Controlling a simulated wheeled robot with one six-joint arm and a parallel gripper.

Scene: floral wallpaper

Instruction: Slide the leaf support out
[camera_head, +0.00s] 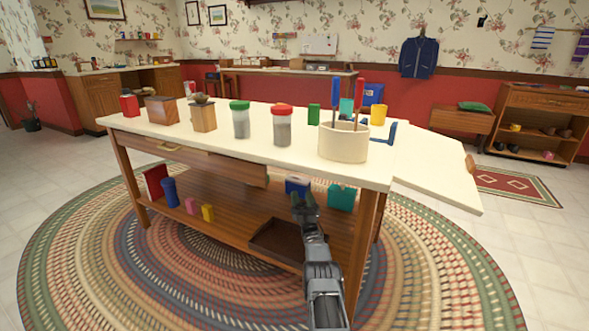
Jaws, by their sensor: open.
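The white-topped wooden table (215,140) stands in front of me. A white leaf (436,172) extends from its right end and looks slightly tilted downward. A small brown wooden piece (470,163) shows at the leaf's far right edge; I cannot tell if it is the leaf support. A wooden block (240,170) shows under the tabletop, beside the drawer front (170,150); its role is unclear. My gripper (303,203) is open in front of the lower shelf, below the tabletop and left of the leaf, apart from both wooden pieces. The underside of the leaf is hidden.
A cream round holder (344,143) with red- and blue-handled tools stands near the table's right end. Lidded jars (282,126) and boxes stand along the top. The lower shelf holds a dark tray (280,238) and small containers. Floor right of the table is open.

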